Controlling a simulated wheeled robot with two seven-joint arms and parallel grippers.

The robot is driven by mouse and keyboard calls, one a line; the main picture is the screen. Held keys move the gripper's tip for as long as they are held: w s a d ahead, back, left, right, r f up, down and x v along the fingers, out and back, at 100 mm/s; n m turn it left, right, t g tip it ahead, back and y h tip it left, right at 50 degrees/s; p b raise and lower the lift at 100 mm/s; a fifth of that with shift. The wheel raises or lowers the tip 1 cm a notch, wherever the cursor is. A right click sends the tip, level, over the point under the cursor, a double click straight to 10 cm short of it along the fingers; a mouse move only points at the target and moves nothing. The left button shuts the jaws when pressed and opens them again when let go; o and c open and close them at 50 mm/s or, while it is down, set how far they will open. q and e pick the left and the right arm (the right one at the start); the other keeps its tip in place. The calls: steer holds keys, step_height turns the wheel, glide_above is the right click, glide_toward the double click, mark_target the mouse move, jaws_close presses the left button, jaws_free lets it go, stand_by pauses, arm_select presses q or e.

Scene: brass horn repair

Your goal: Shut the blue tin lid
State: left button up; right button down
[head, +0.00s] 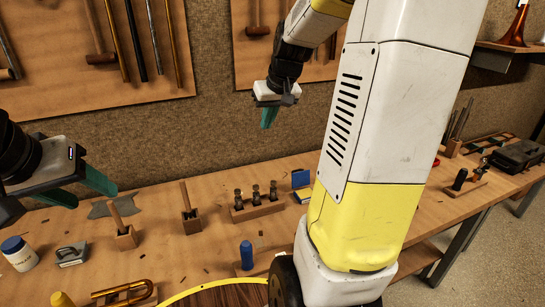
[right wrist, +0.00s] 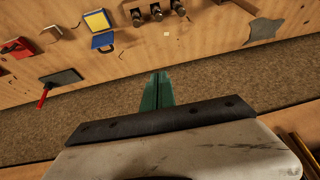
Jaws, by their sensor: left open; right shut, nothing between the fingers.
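The blue tin (head: 303,196) stands near the back of the bench in the head view, just left of my right arm. Its lid (head: 300,178) stands up, open, at the back. In the right wrist view the tin (right wrist: 98,20) shows at the top left with a yellow inside, and a blue panel (right wrist: 103,41) adjoins it. My right gripper (head: 268,117) is shut and empty, raised in front of the back wall, up and left of the tin and apart from it. My left gripper (head: 95,196) is open and empty over the bench's left side.
A wooden block with several metal pieces (head: 257,206) stands just left of the tin. Tools hang on the wall panel (head: 70,60).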

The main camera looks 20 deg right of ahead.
steer(key=w+d+f, duration=0.6)
steer(key=d, duration=0.1)
steer(key=g+h, duration=0.1)
glide_above(299, 177)
steer(key=w, duration=0.5)
step_height(299, 177, down, 10)
steer(key=x, duration=0.9)
steer(key=shift+w+d+f, duration=0.2)
steer(key=shift+d+f, duration=0.15)
steer(key=s, duration=0.3)
steer(key=shift+r, duration=0.2)
steer(key=shift+s, duration=0.45)
steer(key=shift+f, duration=0.1)
